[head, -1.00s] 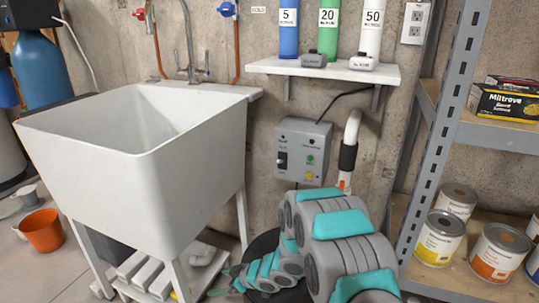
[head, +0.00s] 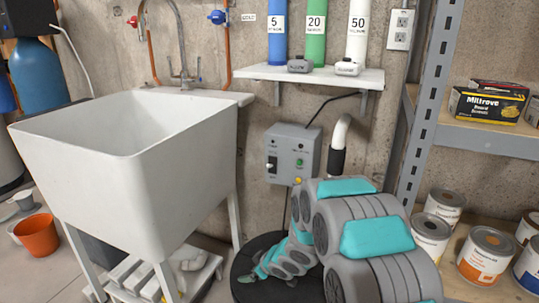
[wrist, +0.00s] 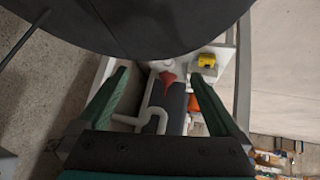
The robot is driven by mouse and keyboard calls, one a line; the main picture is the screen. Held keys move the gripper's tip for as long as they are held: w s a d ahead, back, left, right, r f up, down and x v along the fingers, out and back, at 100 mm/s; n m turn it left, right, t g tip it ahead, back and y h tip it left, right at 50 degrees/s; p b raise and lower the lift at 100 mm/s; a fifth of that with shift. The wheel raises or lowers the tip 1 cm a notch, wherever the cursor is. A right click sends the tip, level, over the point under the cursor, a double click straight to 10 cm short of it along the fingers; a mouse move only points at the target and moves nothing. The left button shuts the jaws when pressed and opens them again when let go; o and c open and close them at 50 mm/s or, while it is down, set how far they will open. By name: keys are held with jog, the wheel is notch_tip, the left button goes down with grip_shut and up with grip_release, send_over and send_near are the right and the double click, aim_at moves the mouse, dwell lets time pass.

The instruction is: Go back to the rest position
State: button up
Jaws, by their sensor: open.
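My gripper (wrist: 163,88) shows in the wrist view with its two green fingers wide apart and nothing between them. In the head view my grey and teal arm reaches down in front of the wall, and its far end is low, by a black round lid (head: 244,289) to the right of the sink. The fingers are small and partly hidden there. In the wrist view a large dark disc (wrist: 130,20) fills the top, close to the fingers. Beyond them are white pipes (wrist: 158,121), a red piece (wrist: 168,80) and a yellow item (wrist: 207,60).
A white utility sink (head: 130,165) stands at left, with an orange bucket (head: 37,235) beside it. A grey control box (head: 292,152) and a small shelf (head: 310,75) are on the wall. A metal rack (head: 425,110) with paint cans (head: 487,255) stands close at right.

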jog(key=s+d+r+m+g+h+b, duration=0.1)
jog(key=s+d+r+m+h, duration=0.35)
jog(key=d, duration=0.55)
jog(key=s+d+r+m+h, duration=0.25)
jog(key=s+d+r, duration=0.45)
jog(key=d, duration=0.4)
jog(key=s+r+m+g, duration=0.2)
jog(key=s+r+g, duration=0.1)
jog(key=s, duration=1.2)
jog(key=s+r+m+g+y+b, duration=0.1)
jog(key=s+r+m+g, duration=0.1)
jog(key=s, duration=1.4)
notch_tip(320, 180, up, 2)
jog(key=shift+r+g, duration=0.15)
jog(key=shift+g, duration=0.75)
